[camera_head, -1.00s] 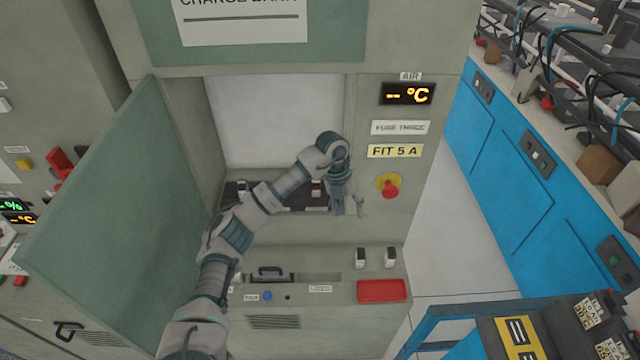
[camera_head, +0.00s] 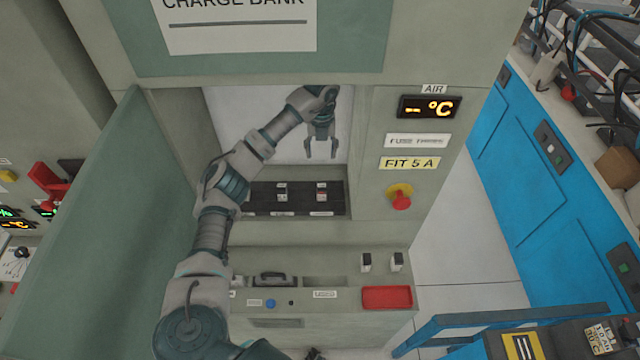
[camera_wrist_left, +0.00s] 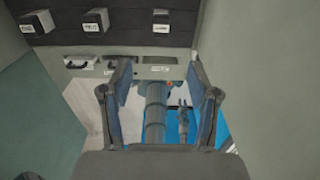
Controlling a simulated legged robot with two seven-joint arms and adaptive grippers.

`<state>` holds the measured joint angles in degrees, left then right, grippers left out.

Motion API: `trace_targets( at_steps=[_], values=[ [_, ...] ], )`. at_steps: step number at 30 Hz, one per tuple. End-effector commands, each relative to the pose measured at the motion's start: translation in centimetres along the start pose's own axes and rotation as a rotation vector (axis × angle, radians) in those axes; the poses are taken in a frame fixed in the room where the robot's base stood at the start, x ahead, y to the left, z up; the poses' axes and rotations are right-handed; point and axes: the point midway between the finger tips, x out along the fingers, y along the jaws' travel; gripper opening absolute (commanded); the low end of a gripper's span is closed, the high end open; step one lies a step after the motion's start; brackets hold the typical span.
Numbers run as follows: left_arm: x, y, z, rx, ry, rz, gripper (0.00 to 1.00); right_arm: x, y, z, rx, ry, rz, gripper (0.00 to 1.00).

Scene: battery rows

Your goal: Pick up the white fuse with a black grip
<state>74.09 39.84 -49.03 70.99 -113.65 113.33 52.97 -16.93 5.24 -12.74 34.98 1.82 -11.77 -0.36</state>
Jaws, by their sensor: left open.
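My left gripper (camera_head: 321,155) is open and empty, fingers down, in the open cabinet bay above and in front of the black fuse block (camera_head: 258,200). Two more small white pieces with dark parts stand upright on the lower ledge, one at left (camera_head: 366,262) and one at right (camera_head: 397,261); which rating each has is not readable. In the left wrist view the open fingers (camera_wrist_left: 158,95) frame no fuse; the block's fuses (camera_wrist_left: 95,20) show at the top.
The bay's door (camera_head: 110,220) stands open at left. A yellow label (camera_head: 410,163) reads FIT 5 A, above a red knob (camera_head: 401,198). A blue cart rail (camera_head: 520,316) is at lower right.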

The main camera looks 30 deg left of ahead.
Motion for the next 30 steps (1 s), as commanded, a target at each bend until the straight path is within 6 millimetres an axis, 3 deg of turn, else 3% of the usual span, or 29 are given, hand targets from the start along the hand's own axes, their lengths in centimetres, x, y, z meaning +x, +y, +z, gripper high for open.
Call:
trace_targets(
  at_steps=[5,15,26,30],
  values=[
    [1.9,0.2,0.1,-0.004,0.004,0.006,0.6,-0.4,0.0,0.2,0.0,-0.005,0.001,0.4],
    [10.0,0.7,0.5,-0.003,0.009,0.001,0.6,-1.7,-0.3,-0.2,0.001,-0.006,0.005,0.4],
    [13.6,0.3,0.3,-0.003,0.007,0.0,0.6,-2.5,-0.4,-0.4,0.001,-0.005,0.003,0.4],
    [15.8,0.0,0.3,-0.003,0.006,0.002,0.6,-3.2,-0.4,-0.5,0.001,-0.005,0.002,0.4]
  ],
)
